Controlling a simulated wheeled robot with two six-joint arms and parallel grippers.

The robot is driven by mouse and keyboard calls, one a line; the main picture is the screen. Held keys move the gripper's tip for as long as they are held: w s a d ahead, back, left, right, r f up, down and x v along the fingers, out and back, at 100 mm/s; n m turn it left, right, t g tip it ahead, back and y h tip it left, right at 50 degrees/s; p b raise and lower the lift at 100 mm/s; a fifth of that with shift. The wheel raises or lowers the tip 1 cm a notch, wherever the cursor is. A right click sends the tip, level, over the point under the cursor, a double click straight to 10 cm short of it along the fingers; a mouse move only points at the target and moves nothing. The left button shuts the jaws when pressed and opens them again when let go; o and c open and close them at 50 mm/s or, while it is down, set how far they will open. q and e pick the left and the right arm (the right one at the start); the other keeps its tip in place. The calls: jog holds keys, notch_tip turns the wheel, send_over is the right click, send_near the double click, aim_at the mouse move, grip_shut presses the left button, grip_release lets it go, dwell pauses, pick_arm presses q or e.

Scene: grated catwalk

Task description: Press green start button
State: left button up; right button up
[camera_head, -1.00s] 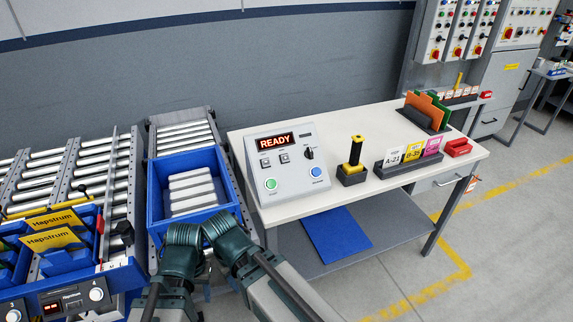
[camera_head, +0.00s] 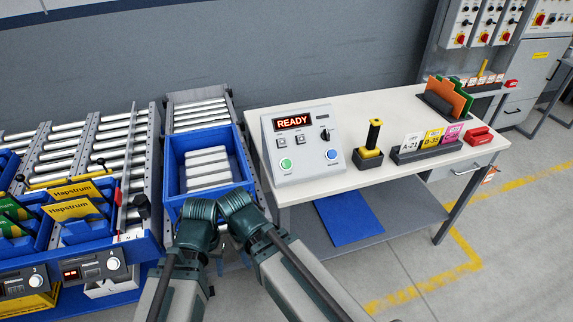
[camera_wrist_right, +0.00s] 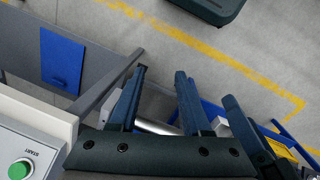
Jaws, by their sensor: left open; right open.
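The green start button (camera_head: 286,164) is at the lower left of the grey sloped console (camera_head: 304,163), whose display reads READY. The button also shows at the lower left corner of the right wrist view (camera_wrist_right: 19,170), with the word START beside it. My right gripper (camera_wrist_right: 160,74) is open, with nothing between its fingers, and apart from the button; its fingers point away from the console. In the head view my arms fold at the front of the blue bin, left of the console.
The console stands on a pale table (camera_head: 362,118), with a blue button (camera_head: 332,154) at its right. The blue bin (camera_head: 176,158) and roller conveyors (camera_head: 75,135) are at left.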

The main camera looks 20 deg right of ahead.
grip_shut()
dwell(1.5)
